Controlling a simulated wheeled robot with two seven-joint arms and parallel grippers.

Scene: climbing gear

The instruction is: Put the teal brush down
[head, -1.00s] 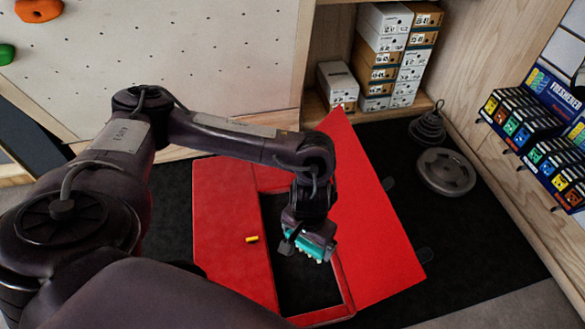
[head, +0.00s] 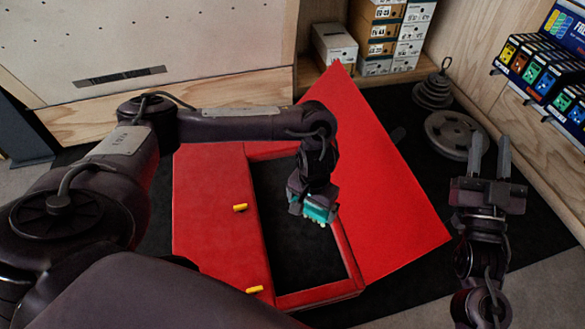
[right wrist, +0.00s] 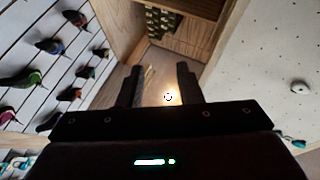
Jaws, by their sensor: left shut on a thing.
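The teal brush (head: 320,214) is held in my left gripper (head: 312,203), which is shut on it and points down in the head view. The jaws hide part of the brush. Brush and gripper are over the right part of the opening of a red box (head: 212,205) with a dark inside (head: 290,245). I cannot tell whether the brush touches anything below. My right gripper (head: 490,158) is open and empty at the right of the head view. Its two spread fingers also show in the right wrist view (right wrist: 159,85).
The red lid (head: 385,190) lies open on the box's right. Yellow latches (head: 240,207) sit on the left part. Weight plates (head: 455,134) lie on the dark mat (head: 415,290). Shoe boxes (head: 335,45) and a product rack (head: 545,80) stand behind and right.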

